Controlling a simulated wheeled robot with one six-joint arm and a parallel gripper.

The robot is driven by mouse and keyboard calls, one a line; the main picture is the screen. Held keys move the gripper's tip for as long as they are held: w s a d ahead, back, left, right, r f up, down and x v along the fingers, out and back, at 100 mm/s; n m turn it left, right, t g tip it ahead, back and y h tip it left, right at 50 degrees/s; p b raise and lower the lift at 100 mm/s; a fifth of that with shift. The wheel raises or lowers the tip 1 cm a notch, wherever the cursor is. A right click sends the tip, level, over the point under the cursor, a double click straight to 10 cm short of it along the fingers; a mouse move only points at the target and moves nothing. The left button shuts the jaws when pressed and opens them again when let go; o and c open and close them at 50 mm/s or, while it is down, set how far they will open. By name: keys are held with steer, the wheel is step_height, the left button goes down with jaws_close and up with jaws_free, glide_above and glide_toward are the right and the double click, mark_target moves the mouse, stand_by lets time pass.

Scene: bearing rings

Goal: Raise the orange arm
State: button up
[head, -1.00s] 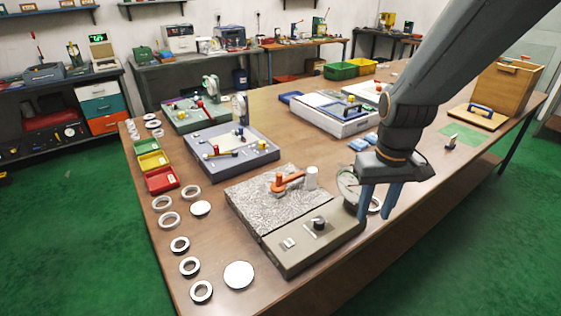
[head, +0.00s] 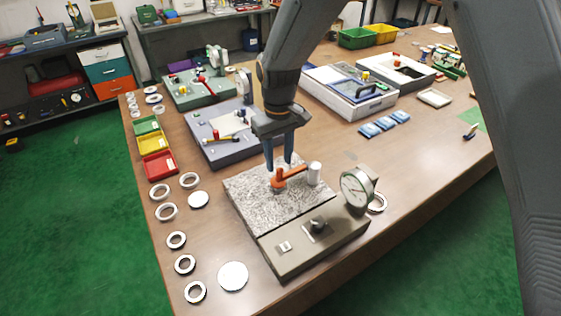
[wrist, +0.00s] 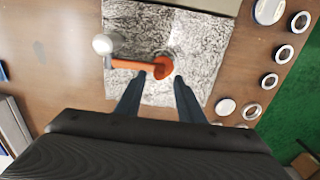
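The orange arm (head: 294,173) lies across the top of a device with a mottled grey plate (head: 250,197). It joins an orange post (head: 278,181) at its left end and reaches toward a white cylinder (head: 314,174) at its right. My gripper (head: 279,166) points down right at the orange post, its two blue fingers apart. In the wrist view my gripper (wrist: 153,92) shows open and empty, with the orange arm (wrist: 132,65) and post (wrist: 162,67) just beyond the fingertips. I cannot tell whether a finger touches the post.
A round dial gauge (head: 356,189) stands at the device's right, and a black knob (head: 318,224) sits on its front panel. Several bearing rings (head: 176,240) lie to the left. A grey-blue fixture (head: 232,153) stands behind.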

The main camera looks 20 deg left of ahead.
mark_target(280, 169)
steer(key=shift+d+f+p, duration=0.1)
steer(key=shift+f+p, duration=0.3)
steer(key=shift+f, duration=1.15)
jaws_close()
